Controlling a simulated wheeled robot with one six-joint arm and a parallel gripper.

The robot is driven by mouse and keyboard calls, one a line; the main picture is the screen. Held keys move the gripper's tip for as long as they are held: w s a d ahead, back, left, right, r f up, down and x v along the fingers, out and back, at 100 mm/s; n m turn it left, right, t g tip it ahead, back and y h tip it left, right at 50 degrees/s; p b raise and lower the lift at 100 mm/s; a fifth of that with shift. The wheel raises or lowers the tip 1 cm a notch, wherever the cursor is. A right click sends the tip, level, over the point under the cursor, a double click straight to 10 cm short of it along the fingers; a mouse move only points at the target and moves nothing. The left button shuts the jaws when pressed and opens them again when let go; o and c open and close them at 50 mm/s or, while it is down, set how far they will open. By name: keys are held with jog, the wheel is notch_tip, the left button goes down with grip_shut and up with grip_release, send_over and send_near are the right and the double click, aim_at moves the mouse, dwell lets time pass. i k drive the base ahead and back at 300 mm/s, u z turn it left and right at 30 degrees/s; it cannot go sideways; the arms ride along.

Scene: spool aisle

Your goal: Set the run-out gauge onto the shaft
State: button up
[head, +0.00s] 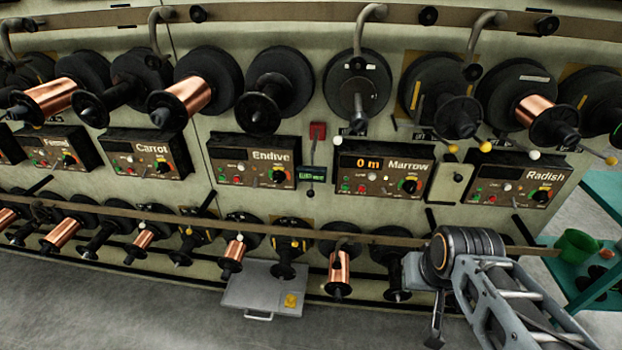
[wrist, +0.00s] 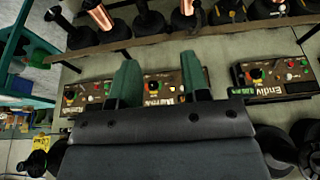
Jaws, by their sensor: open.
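My gripper (wrist: 159,70) shows in the wrist view with its two green fingers apart and nothing between them. The Marrow panel (wrist: 165,88) is seen upside down behind the fingers. In the head view, the Marrow panel (head: 381,176) reads "0 m". Above it a bare shaft end (head: 358,120) points out from a large dark disc (head: 357,85). A small device with a green display (head: 312,174) hangs between the Endive and Marrow panels, below a red block (head: 318,131). I cannot tell whether either is the run-out gauge. My arm's end is low at the right, its fingers unclear there.
Spools line the wall in an upper and a lower row, some copper-wound (head: 188,98). A rail (head: 230,226) runs above the lower row. A grey case (head: 264,288) juts out at the lower middle. A teal cart (head: 603,199) with a green pot (head: 578,245) stands at right. The left floor is clear.

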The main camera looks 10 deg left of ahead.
aim_at(311, 174)
jog(key=k, duration=0.6)
jog(key=u, duration=0.95)
jog(key=i, duration=0.7)
jog(key=u, duration=0.85)
jog(key=i, duration=0.8)
